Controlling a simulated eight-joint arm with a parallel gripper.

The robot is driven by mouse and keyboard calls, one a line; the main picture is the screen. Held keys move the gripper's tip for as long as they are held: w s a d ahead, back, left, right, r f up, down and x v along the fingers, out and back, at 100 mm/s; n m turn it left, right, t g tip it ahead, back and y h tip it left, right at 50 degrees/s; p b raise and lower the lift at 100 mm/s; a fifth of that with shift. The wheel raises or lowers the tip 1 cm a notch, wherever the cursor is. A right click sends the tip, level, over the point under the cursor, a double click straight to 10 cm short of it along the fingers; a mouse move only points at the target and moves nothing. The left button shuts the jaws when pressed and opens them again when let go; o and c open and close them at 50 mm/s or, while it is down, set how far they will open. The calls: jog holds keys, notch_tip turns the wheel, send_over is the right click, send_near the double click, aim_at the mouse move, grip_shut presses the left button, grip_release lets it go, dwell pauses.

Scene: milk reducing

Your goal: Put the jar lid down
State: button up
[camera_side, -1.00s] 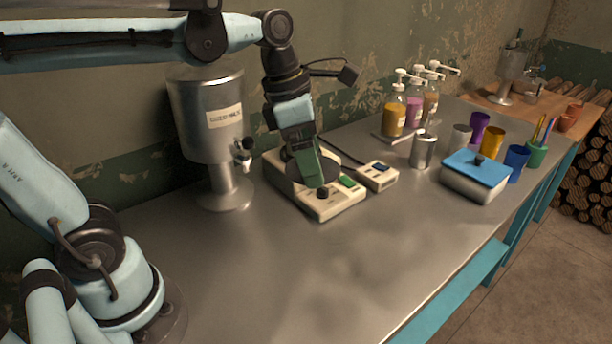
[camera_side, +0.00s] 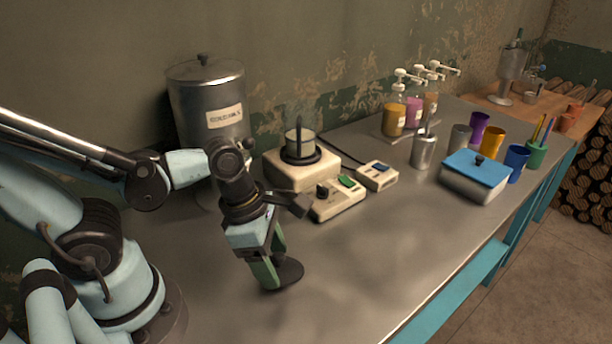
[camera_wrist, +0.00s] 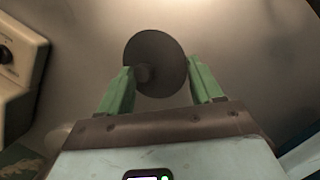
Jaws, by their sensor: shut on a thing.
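The jar lid (camera_side: 290,271) is a dark round disc with a small knob. My gripper (camera_side: 272,278) is shut on it, with green fingers, low over the bare front part of the steel table. I cannot tell whether the lid touches the table. In the wrist view the lid (camera_wrist: 160,60) shows beyond and between the fingertips of my gripper (camera_wrist: 161,82), its face and knob towards the camera. The open jar (camera_side: 300,142) stands on the cream heating device (camera_side: 290,173), with a dark upright rod in it.
A control box with a green button (camera_side: 338,199) and a smaller box (camera_side: 378,175) sit behind my gripper. A steel urn (camera_side: 208,105) stands at the back left. Cups, pump bottles and a blue-lidded box (camera_side: 476,170) are at the right. The table's front middle is clear.

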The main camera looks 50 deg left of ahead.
jog(key=shift+f, duration=1.2)
jog(key=shift+c, duration=0.5)
jog(key=shift+f, duration=0.3)
grip_shut()
jog(key=shift+s+f, duration=0.1)
jog(key=shift+f, duration=0.45)
